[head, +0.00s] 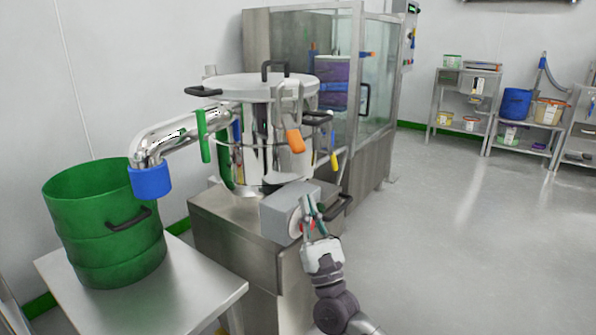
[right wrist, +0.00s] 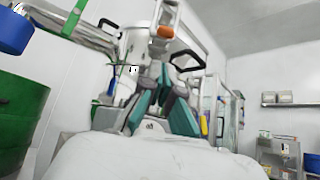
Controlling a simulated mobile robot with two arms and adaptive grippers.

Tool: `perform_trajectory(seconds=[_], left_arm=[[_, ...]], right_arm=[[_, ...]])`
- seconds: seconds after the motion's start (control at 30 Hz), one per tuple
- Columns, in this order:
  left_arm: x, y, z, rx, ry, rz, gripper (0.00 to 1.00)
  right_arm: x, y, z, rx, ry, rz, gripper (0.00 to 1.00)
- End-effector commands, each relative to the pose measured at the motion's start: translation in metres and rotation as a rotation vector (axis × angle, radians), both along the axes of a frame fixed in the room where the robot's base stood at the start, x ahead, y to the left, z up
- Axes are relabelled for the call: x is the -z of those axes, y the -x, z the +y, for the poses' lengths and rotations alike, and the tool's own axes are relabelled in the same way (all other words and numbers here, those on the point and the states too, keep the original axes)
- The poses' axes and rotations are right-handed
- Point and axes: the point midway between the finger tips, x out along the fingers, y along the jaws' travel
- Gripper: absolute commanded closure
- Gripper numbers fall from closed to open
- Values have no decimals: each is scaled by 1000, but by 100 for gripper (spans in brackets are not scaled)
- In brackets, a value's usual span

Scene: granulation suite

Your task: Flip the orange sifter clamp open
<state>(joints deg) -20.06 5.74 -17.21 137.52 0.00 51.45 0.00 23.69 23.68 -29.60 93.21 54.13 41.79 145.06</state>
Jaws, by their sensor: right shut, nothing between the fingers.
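The orange sifter clamp (head: 294,140) hangs on the front of the steel sifter (head: 262,125), below the lid's rim. Its orange tip (right wrist: 166,32) also shows in the right wrist view, just beyond and above my fingers. My right gripper (head: 309,203) is shut and empty, below the clamp and in front of the grey box on the sifter's stand. In the right wrist view, the fingers of my right gripper (right wrist: 163,72) point up towards the clamp, apart from it as far as I can tell. My left gripper is not in view.
A green clamp handle (head: 203,135) and a yellow one (head: 334,162) sit at the sifter's sides. A steel outlet pipe with a blue end (head: 151,182) reaches over a green drum (head: 105,235) on a table. A glass cabinet (head: 385,75) stands behind. The floor at right is clear.

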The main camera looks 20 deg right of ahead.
Motion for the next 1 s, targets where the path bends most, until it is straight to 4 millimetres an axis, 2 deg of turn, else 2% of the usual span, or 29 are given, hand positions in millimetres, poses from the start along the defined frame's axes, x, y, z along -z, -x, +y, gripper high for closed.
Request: perform_trajectory(seconds=[0.17, 0.43, 0.6, 1.0], left_arm=[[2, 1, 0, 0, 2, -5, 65], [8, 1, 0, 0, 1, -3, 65], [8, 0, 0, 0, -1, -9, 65], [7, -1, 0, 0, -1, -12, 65]], right_arm=[[-17, -13, 0, -3, -10, -7, 100], [-54, -44, 4, -1, -7, -6, 100], [-70, -58, 6, -1, -5, -4, 100], [-75, -63, 6, -1, -4, -2, 100]])
